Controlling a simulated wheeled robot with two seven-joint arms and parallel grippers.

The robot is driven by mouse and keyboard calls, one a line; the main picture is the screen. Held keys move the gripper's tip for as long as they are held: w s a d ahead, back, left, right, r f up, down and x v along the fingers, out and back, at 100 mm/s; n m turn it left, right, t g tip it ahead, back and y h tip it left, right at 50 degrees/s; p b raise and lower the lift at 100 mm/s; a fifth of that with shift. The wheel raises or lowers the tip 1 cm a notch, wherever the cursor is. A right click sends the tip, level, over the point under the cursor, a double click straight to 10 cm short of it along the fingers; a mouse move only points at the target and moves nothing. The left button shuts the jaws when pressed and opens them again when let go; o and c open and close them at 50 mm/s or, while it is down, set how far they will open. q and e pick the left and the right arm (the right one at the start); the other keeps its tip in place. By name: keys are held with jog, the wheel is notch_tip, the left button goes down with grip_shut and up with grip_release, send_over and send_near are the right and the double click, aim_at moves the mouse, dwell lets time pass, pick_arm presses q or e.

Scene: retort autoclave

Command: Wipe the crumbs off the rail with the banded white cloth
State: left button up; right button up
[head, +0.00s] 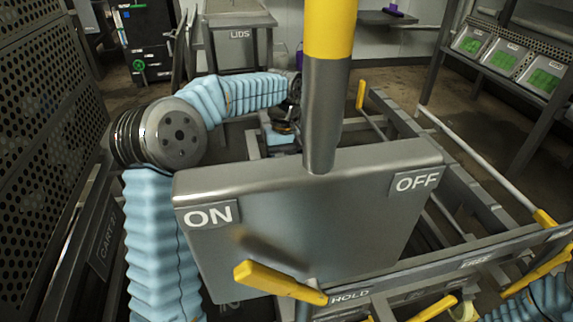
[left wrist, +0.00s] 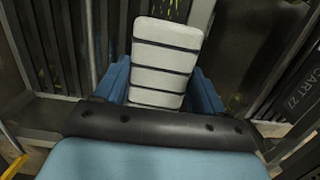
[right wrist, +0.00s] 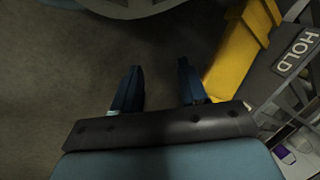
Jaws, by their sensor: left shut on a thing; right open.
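The banded white cloth (left wrist: 166,58) is a white block with dark bands in the left wrist view. My left gripper (left wrist: 160,85) is shut on it, with a blue finger on each side. In the head view my left arm reaches past the grey ON/OFF box, and its hand (head: 282,130) is small and partly dark near the frame's far left. My right gripper (right wrist: 158,88) is open and empty over dark floor, left of a yellow handle (right wrist: 242,60). Grey frame rails (head: 398,118) run behind the box; I cannot tell which is meant, and no crumbs can be made out.
The large ON/OFF box (head: 310,215) with its yellow-topped post (head: 325,100) blocks much of the head view. A yellow lever (head: 280,282) sits by the HOLD bar (head: 400,283). A perforated panel (head: 45,110) stands at left, a LIDS table (head: 238,20) behind.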

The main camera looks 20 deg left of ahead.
pick_arm(q)
jog(key=shift+f+b, duration=0.35)
jog(key=shift+f, duration=0.4)
dwell(0.6)
